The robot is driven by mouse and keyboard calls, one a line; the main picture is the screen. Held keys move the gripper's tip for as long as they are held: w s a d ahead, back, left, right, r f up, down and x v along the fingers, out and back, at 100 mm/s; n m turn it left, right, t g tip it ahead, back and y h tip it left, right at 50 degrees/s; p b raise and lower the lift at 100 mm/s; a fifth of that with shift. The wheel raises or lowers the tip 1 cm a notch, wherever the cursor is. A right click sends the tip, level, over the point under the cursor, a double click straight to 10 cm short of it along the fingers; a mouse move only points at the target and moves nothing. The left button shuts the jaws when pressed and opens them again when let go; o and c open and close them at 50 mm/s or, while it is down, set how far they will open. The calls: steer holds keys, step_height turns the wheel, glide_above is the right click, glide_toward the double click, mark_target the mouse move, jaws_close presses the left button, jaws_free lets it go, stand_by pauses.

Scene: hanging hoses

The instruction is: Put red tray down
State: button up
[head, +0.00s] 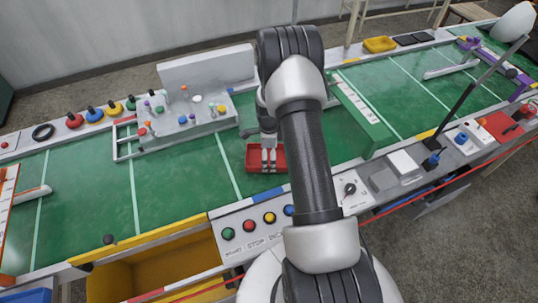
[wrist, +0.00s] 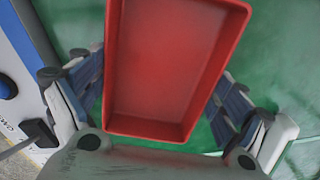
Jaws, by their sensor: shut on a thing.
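The red tray (head: 252,158) is over the green surface in the middle of the head view, just left of my arm. It is shallow, rectangular and empty. My gripper (head: 268,164) reaches down to it from above and is shut on it. In the wrist view the red tray (wrist: 172,62) fills the middle, with a gripper finger at each side of it. The fingertips are partly hidden behind its walls. I cannot tell whether the tray's underside touches the green surface.
The green surface (head: 90,190) is clear to the left. A grey fixture with colored pegs (head: 190,122) stands behind the tray. A button panel (head: 250,228) lies along the front edge, and a green upright divider (head: 362,112) stands to the right.

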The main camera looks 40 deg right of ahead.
steer(key=shift+f, duration=0.15)
steer(key=o, duration=0.8)
step_height(320, 180, up, 12)
steer(key=p, duration=0.4)
step_height(320, 180, up, 11)
steer(key=n+t, duration=0.1)
steer(key=n, duration=0.4)
glide_above(269, 160)
steer(key=a, duration=0.5)
steer(key=s+a+r+n+t, duration=0.1)
steer(key=s+a+r+n, duration=0.25)
steer(key=r, duration=0.25)
steer(key=s+a+r+n, duration=0.3)
steer(key=a+r+n, duration=0.15)
steer(key=r, duration=0.25)
steer(key=s+a+r+n+t, duration=0.1)
steer(key=s+a+r+n, duration=0.1)
steer(key=s, duration=0.4)
steer(key=s+a+r+n, duration=0.1)
steer(key=s+a+n, duration=0.3)
steer(key=s+n, duration=0.1)
steer(key=s+a+r+n+t, duration=0.1)
steer(key=s+a+r+n, duration=0.1)
steer(key=s+a+n, duration=0.2)
steer(key=shift+s+a+r+n+t, duration=0.15)
steer(key=shift+s+n, duration=0.2)
steer(key=shift+s, duration=0.35)
steer(key=shift+s+d+r+n+t, duration=0.15)
steer(key=shift+s+n, duration=0.2)
steer(key=shift+s, duration=0.3)
